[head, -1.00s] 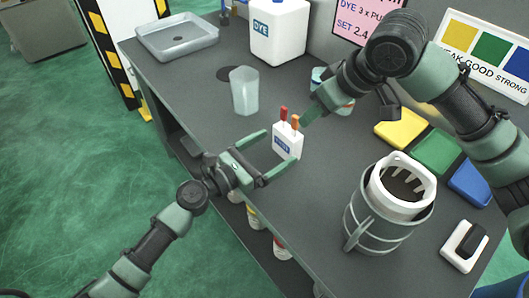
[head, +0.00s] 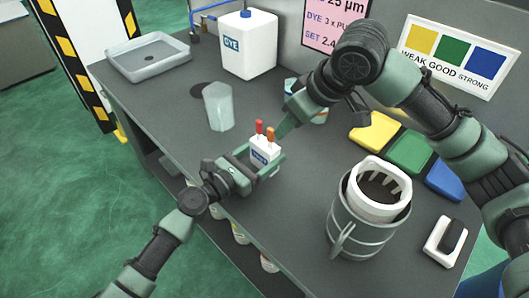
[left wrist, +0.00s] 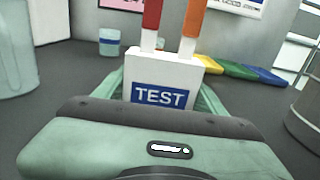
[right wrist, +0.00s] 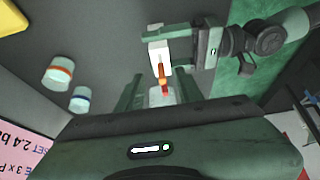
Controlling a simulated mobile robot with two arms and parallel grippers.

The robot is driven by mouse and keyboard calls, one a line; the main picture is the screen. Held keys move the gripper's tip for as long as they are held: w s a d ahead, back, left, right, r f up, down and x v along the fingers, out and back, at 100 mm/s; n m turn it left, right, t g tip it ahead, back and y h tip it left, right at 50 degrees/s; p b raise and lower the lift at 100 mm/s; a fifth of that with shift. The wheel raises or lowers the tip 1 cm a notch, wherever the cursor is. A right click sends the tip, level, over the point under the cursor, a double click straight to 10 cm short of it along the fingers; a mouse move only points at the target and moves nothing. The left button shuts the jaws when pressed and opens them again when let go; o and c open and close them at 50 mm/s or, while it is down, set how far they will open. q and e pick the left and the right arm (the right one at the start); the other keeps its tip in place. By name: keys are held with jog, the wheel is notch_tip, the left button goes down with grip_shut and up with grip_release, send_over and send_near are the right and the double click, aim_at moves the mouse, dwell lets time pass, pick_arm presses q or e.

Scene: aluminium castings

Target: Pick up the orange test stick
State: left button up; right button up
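My right gripper (head: 284,127) is just behind the sticks. In the right wrist view its fingers (right wrist: 159,92) are apart, with the orange stick (right wrist: 161,70) in line with the gap; contact with it does not show.
A translucent beaker (head: 218,106) stands left of the block, with the DYE canister (head: 249,45) and a grey tray (head: 148,58) behind. A metal vessel with a white insert (head: 365,215) stands at right. Yellow, green and blue pads (head: 408,152) lie behind it.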

aim_at(271, 129)
jog(key=w+a+r+g+h, duration=0.4)
jog(key=r, duration=0.2)
notch_tip(271, 129, down, 5)
jog(key=shift+d+f, duration=0.15)
jog(key=shift+f, duration=0.05)
jog(key=shift+a+f, duration=0.2)
jog(key=shift+f, duration=2.85)
grip_shut()
